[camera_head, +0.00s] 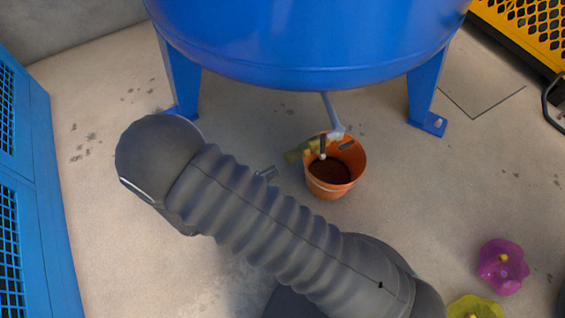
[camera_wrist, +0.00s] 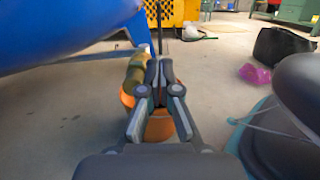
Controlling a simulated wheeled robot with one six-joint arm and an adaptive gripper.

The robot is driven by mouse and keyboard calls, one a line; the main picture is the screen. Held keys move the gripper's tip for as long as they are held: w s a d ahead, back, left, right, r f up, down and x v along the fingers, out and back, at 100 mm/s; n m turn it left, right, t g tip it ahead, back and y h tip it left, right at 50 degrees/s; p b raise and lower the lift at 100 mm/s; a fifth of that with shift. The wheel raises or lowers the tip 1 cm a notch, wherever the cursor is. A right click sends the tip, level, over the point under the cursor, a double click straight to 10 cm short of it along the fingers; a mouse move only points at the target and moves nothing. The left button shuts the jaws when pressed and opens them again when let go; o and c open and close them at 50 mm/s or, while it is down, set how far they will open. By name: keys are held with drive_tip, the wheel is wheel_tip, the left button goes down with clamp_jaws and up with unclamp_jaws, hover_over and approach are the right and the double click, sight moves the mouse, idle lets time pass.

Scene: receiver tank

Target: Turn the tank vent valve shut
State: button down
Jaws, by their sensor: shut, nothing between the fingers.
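The tank vent valve (camera_head: 300,153) is a small brass-olive fitting on a grey pipe below the blue tank (camera_head: 310,45). A short dark piece with a pale tip shows beside it. An orange bucket (camera_head: 334,185) stands under the valve. In the wrist view my gripper (camera_wrist: 160,72) is shut and empty, with its tips in front of the bucket (camera_wrist: 160,125) and close beside the valve (camera_wrist: 134,72). I cannot tell whether they touch the valve. The fingers hide part of the bucket and perhaps the lever. In the head view my arm hides most of the gripper.
Blue tank legs (camera_head: 425,95) stand either side of the bucket. A blue mesh cabinet (camera_head: 40,190) is at left, a yellow mesh guard (camera_head: 530,30) at upper right. Magenta (camera_head: 503,266) and yellow (camera_head: 474,307) objects lie at lower right. Floor right of the bucket is clear.

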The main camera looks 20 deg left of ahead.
sight(321, 145)
drive_tip(key=x, duration=1.2)
drive_tip(key=shift+w+d, duration=0.2)
drive_tip(key=shift+d, duration=0.1)
